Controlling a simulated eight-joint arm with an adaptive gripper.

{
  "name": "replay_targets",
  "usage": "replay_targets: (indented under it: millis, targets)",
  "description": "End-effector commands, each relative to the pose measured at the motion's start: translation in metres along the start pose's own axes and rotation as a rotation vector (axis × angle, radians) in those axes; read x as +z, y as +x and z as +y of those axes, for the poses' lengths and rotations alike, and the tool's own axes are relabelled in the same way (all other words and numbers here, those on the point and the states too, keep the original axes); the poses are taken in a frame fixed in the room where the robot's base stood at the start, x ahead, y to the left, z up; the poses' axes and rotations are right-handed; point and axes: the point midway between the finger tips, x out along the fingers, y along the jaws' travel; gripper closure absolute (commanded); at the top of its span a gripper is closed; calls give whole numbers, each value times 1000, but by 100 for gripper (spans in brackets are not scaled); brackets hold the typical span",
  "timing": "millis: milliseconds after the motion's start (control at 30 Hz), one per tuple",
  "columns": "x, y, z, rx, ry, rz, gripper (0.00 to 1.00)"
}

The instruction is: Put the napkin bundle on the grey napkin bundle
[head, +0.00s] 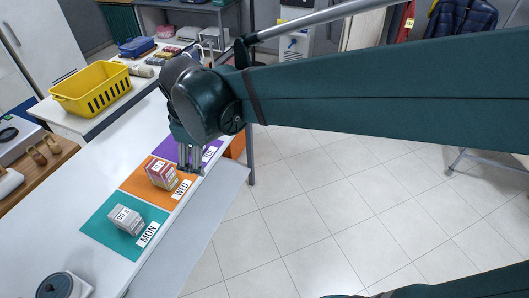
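A grey napkin bundle (127,220) sits on the teal mat (97,230) labelled MON on the white counter. A red and cream bundle (161,174) sits on the orange mat (136,184) labelled WED, farther along. My gripper (191,170) points down to the right of the red and cream bundle, by the border of the orange and purple mats. Its two fingers show a gap with nothing seen between them. It looks apart from both bundles. My wrist and arm hide part of the purple mat (176,150).
A yellow basket (92,86) stands on the counter at the back left. A wooden tray (40,165) lies at the left edge. A round dark-topped container (56,287) stands at the front. Bare white counter lies left of the mats; open tiled floor lies right.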

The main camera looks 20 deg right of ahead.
Motion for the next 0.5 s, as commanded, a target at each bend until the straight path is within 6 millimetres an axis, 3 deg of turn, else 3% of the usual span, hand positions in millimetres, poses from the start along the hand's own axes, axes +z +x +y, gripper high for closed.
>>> replay_targets:
  millis: [100, 500]
  targets:
    - [27, -9, 2, 11, 104, 18, 19]
    - [104, -31, -1, 46, 453, 88, 19]
